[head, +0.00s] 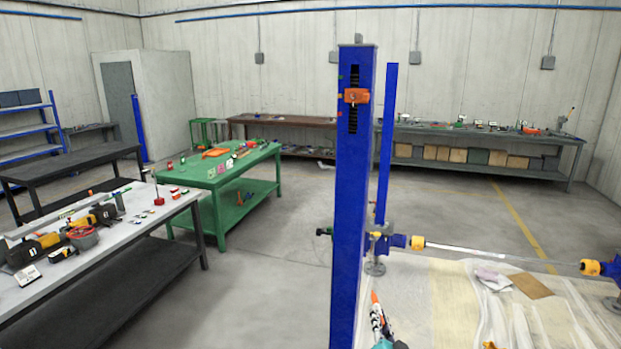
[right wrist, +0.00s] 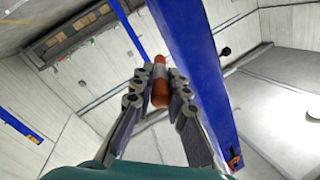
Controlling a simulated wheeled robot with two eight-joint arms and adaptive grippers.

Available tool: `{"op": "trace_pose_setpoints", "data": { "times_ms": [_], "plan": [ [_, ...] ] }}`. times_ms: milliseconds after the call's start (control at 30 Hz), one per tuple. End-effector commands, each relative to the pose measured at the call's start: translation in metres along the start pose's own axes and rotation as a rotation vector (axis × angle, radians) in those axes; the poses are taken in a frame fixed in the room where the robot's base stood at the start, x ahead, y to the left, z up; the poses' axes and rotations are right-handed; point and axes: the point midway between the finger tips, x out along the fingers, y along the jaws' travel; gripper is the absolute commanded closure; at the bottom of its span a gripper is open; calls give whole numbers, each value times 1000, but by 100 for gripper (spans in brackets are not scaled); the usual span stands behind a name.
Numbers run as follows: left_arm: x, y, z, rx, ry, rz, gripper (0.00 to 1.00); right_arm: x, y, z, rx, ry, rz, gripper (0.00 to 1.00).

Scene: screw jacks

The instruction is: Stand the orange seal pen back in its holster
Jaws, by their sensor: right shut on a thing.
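The orange seal pen (right wrist: 160,92) is between the fingers of my right gripper (right wrist: 158,78) in the right wrist view. It has an orange body with a pale grey band, and the fingers close on it from both sides. In the head view the right gripper (head: 377,315) is at the bottom, right of the blue post, with the pen's orange tip (head: 374,297) pointing up above it. I cannot make out a holster for certain in either view. My left gripper is not in view.
A tall blue post (head: 351,200) with an orange block (head: 357,96) stands close to the left of the right gripper. A sheeted surface (head: 440,290) with papers lies to the right. A grey bench (head: 165,220) and a green table (head: 215,180) stand to the left.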

Motion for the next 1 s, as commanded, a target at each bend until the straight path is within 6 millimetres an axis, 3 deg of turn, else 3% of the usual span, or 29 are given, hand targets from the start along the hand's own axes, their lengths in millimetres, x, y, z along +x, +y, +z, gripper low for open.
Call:
{"op": "trace_pose_setpoints", "data": {
  "times_ms": [33,400,600,800,867,1000],
  "plan": [
    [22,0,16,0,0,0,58,0,17,21,0,0,0,100],
    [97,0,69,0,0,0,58,0,75,92,0,0,0,100],
    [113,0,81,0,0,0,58,0,88,108,0,0,0,100],
    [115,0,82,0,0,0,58,0,89,110,2,0,0,100],
    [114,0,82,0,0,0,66,0,89,109,2,0,0,100],
    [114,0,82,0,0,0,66,0,88,109,0,0,0,100]
  ]
}}
